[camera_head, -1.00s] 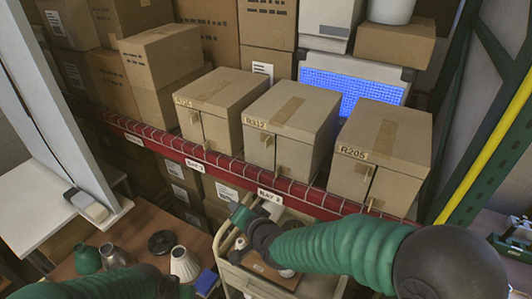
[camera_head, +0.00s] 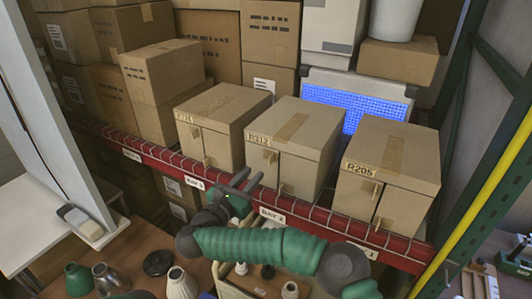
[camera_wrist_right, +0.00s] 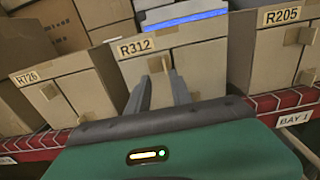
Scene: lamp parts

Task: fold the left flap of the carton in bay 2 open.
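The bay 2 carton, marked R312 (camera_head: 306,150), stands closed on the shelf above the BAY 2 label (camera_head: 272,215). It also shows in the right wrist view (camera_wrist_right: 208,60). Its front has two flaps meeting at a vertical seam; a small tab (camera_head: 270,157) sits near the seam at the left flap (camera_head: 258,165). My right gripper (camera_head: 251,176) is open and empty, just in front of and below the left part of this carton. In the right wrist view its fingers (camera_wrist_right: 160,78) point at the carton front, close to the tab. My left gripper is not in view.
Cartons R726 (camera_head: 222,118) and R205 (camera_head: 400,160) stand on either side. A red shelf beam with wire mesh (camera_head: 325,222) runs along the front. A cart (camera_head: 235,275) and a table with lamp parts (camera_head: 140,262) are below.

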